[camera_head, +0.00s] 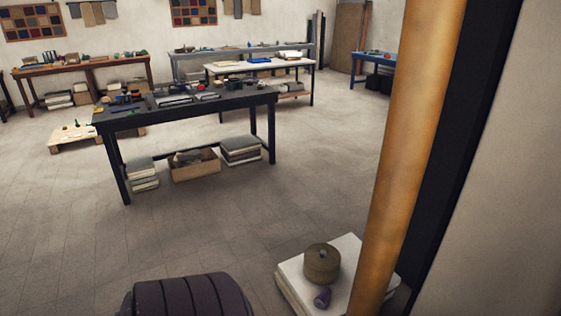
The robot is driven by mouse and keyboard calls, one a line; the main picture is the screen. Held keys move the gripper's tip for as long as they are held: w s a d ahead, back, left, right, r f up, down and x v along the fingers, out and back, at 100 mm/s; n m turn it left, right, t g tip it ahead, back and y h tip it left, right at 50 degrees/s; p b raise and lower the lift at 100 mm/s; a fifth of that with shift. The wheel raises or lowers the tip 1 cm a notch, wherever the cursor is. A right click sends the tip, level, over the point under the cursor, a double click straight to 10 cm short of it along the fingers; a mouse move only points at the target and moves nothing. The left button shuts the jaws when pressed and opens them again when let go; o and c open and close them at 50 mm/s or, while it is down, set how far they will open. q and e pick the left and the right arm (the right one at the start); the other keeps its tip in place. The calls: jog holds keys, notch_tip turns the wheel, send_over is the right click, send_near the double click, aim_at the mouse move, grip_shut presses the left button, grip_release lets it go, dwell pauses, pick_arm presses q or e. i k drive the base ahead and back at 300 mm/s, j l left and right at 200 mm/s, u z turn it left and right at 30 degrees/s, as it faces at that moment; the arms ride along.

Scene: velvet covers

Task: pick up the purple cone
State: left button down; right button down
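A small purple piece (322,297), which looks like the purple cone, lies tilted on a low white stack (292,283) on the floor at the bottom right. It is beside a squat brown round roll (322,263) and close to the orange-brown post. It is small here, so its exact shape is hard to tell. Neither of my grippers is in view.
A thick orange-brown post (410,150) stands right of the stack, before a dark upright and pale wall. A dark ribbed rounded thing (187,297) fills the bottom edge. A dark worktable (225,104) stands farther off. The floor (270,215) between is clear.

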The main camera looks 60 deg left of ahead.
aim_at(321, 300)
jog(key=u, duration=1.6)
